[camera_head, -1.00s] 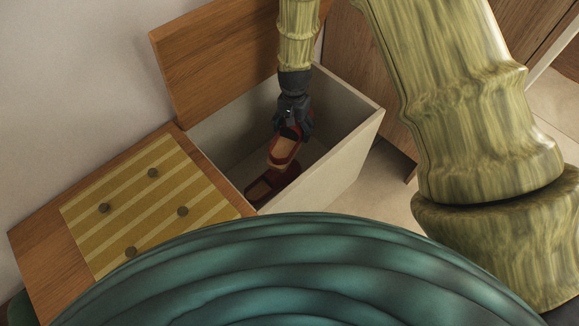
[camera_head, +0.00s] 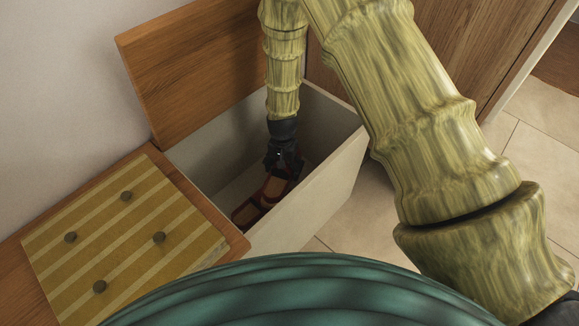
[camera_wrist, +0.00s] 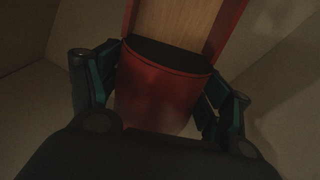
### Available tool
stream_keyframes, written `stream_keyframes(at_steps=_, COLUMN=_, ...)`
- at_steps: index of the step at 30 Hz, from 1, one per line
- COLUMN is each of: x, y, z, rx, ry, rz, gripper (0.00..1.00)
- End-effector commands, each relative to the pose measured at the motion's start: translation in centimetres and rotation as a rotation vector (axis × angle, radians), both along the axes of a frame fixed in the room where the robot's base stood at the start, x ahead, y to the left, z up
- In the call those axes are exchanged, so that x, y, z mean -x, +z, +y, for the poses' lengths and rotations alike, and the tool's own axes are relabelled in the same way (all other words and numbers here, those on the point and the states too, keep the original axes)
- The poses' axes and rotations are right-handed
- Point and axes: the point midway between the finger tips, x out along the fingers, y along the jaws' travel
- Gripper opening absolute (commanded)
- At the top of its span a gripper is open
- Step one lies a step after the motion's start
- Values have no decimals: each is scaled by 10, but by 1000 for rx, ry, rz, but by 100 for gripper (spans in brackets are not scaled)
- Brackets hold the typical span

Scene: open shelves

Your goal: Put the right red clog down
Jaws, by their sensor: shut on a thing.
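My gripper (camera_head: 281,160) reaches down inside the open storage box (camera_head: 326,176) and is shut on a red clog (camera_head: 274,187) with a tan insole. In the wrist view, the fingers (camera_wrist: 160,95) sit on either side of the clog's red upper (camera_wrist: 155,95), and its insole stretches away from me. A second red clog (camera_head: 244,214) lies at the near left end of the box, partly under or beside the held one. I cannot tell whether the held clog touches the box floor.
The box's wooden lid (camera_head: 205,68) stands raised at the back. A striped yellow cushion (camera_head: 122,240) with dark buttons lies on the wooden bench top at the left. The box walls are close around my gripper. Tiled floor (camera_head: 345,222) lies to the right.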

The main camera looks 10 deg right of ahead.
Motion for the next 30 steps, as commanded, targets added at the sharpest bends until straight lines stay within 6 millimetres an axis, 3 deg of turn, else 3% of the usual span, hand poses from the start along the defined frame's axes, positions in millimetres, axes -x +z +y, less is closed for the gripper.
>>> stream_keyframes(at_steps=6, x=-17, y=-6, z=-26, rx=0, ry=-1, rz=-1, gripper=45)
stream_keyframes(at_steps=21, x=-15, y=-13, z=-24, rx=0, ry=0, rz=0, gripper=45)
stream_keyframes(at_steps=22, x=-15, y=-13, z=-24, rx=1, ry=0, rz=1, gripper=82)
stream_keyframes(at_steps=24, x=-15, y=-13, z=-24, rx=0, ry=1, rz=0, gripper=95)
stream_keyframes(at_steps=25, x=-15, y=-13, z=-24, rx=1, ry=0, rz=1, gripper=100)
stream_keyframes(at_steps=30, x=-15, y=-13, z=-24, rx=1, ry=0, rz=1, gripper=100)
